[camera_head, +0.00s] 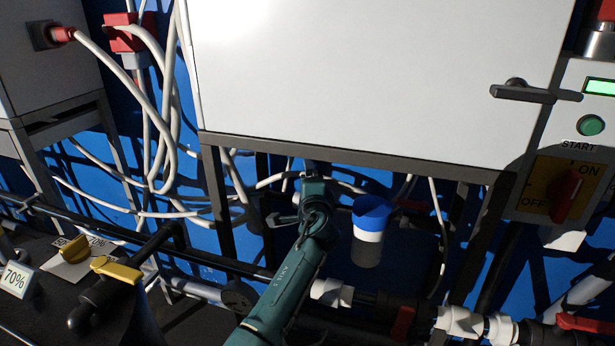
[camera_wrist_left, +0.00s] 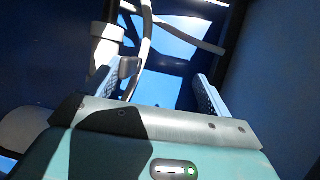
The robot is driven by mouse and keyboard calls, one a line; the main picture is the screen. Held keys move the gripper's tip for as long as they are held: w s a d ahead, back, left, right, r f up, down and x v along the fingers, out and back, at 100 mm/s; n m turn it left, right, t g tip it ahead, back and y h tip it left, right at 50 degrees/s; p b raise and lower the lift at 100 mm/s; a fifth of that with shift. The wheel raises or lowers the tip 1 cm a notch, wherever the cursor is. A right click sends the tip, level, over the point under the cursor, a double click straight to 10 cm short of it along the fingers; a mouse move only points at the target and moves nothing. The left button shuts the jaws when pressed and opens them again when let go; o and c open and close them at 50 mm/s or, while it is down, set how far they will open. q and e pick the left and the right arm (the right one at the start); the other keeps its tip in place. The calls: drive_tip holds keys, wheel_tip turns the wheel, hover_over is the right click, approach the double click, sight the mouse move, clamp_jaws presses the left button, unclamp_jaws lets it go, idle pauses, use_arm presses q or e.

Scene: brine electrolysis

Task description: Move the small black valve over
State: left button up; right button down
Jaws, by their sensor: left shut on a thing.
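My left gripper (camera_head: 305,190) is at the end of the teal arm, just under the lower edge of the white cabinet. In the left wrist view, its two fingers (camera_wrist_left: 157,92) stand apart, with a small dark grey piece, which I take for the small black valve (camera_wrist_left: 130,67), against the inside of the left finger. The gripper is shut on it, though the contact is mostly hidden. In the head view the valve is hidden behind or in shadow around the gripper. My right gripper is not in view.
The white cabinet (camera_head: 345,75) hangs above the gripper. A blue and white cup (camera_head: 369,222) is close on its right. White cables (camera_head: 160,150) hang at left. Yellow-handled valves (camera_head: 118,270) stand lower left. Pipes with red handles (camera_head: 403,322) run lower right. A control panel (camera_head: 575,150) is at right.

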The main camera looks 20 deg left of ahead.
use_arm(q)
drive_tip(key=shift+s+d+r+p, duration=0.35)
drive_tip(key=shift+s+d+r, duration=0.1)
drive_tip(key=shift+s+r, duration=0.15)
drive_tip(key=shift+s+d+r+p, duration=0.35)
drive_tip(key=shift+s+d+r, duration=0.15)
drive_tip(key=shift+s, duration=0.2)
drive_tip(key=shift+c, duration=0.7)
drive_tip(key=shift+s+d+r+t+p, duration=0.1)
drive_tip(key=shift+s+d+t+p, duration=0.1)
drive_tip(key=shift+s, duration=0.45)
drive_tip(key=shift+s+d+r+t+p, duration=0.1)
drive_tip(key=shift+s+p, duration=0.05)
drive_tip(key=shift+s, duration=0.45)
drive_tip(key=c, duration=0.6)
drive_tip(key=shift+s+f, duration=0.3)
drive_tip(key=shift+f, duration=0.05)
drive_tip(key=shift+f, duration=0.15)
